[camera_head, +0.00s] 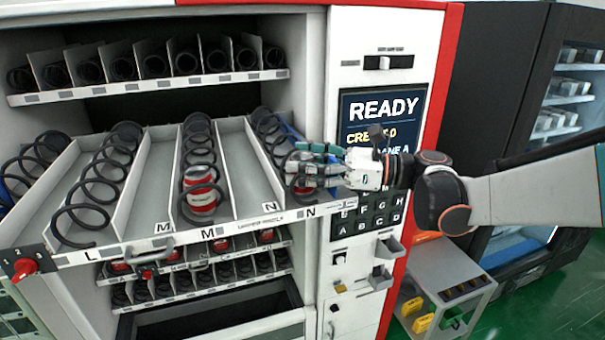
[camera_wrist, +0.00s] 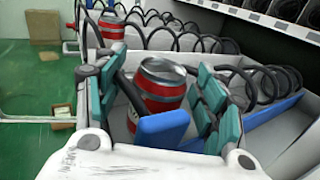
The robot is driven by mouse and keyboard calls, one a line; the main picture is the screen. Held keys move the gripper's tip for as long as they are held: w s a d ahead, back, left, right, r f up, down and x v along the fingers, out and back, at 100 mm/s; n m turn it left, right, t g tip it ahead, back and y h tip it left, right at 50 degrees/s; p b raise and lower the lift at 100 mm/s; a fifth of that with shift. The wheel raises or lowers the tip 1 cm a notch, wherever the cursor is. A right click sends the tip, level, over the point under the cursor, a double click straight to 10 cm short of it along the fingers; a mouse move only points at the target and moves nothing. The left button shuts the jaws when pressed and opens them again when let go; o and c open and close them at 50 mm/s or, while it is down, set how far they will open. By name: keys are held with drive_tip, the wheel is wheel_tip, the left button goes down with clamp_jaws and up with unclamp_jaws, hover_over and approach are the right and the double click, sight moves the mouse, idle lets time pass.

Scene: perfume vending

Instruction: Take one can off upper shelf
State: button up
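A red can with a silver top (camera_wrist: 160,85) stands in the right-hand spiral lane of the pulled-out shelf (camera_head: 255,222). My gripper (camera_head: 318,168) is at the front of that lane, and in the head view it hides most of this can. In the wrist view my gripper's teal fingers (camera_wrist: 155,95) are spread on both sides of the can. A gap shows at the left; contact at the right is unclear. A blue block (camera_wrist: 162,128) covers the can's lower front. A second red can (camera_head: 201,195) stands in the middle lane, inside a black spiral.
Black spirals and thin lane dividers fill the pulled-out shelf. A higher rack of spirals (camera_head: 150,90) is above, with lower racks beneath. The machine's display panel (camera_head: 383,118) and keypad (camera_head: 368,218) are close to my gripper. A grey cart (camera_head: 437,285) stands at right.

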drive_tip(key=c, duration=0.9)
drive_tip(key=shift+c, duration=0.2)
drive_tip(key=shift+r, duration=0.15)
